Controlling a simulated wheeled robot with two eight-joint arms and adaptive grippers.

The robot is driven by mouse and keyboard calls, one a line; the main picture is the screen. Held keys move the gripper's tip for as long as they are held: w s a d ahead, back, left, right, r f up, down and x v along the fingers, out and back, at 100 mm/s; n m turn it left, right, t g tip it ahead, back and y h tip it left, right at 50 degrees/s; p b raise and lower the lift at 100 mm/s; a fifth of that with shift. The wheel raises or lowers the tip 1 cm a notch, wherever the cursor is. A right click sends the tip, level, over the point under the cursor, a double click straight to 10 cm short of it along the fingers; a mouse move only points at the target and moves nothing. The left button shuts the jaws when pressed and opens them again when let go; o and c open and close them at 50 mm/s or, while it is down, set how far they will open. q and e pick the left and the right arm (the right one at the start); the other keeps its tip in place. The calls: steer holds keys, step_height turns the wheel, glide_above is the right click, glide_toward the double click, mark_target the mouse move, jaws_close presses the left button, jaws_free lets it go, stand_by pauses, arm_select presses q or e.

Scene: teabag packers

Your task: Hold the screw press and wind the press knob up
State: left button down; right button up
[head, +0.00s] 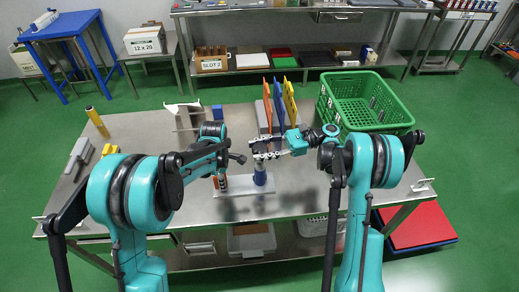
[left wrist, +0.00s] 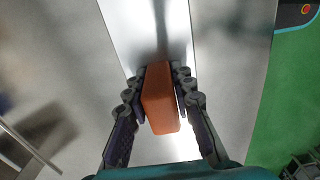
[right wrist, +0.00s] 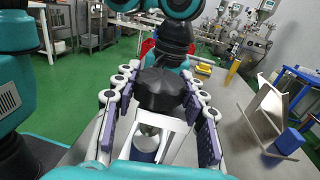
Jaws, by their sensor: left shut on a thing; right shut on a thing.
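The screw press stands on a pale base plate (head: 240,210) near the front middle of the table. Its black lobed press knob (right wrist: 160,90) sits on a white frame (right wrist: 170,138), with a blue-and-white cylinder (right wrist: 144,148) below. The cylinder also shows in the head view (head: 260,176). My right gripper (head: 264,151) is shut around the knob, one finger on each side. My left gripper (left wrist: 158,88) is shut on an orange block (left wrist: 160,100), seen from above. The block seems to belong to the press, but its join is hidden.
Orange, blue and yellow upright panels (head: 278,103) stand behind the press. A green crate (head: 362,104) is at the back right of the metal table (head: 325,185). A pale angled stand (head: 183,115), a yellow cylinder (head: 97,121) and grey-yellow items (head: 78,155) are at the left.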

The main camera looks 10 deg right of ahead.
mark_target(259, 147)
steer(key=shift+g, duration=0.3)
steer(key=o, duration=1.2)
step_height(259, 147, up, 10)
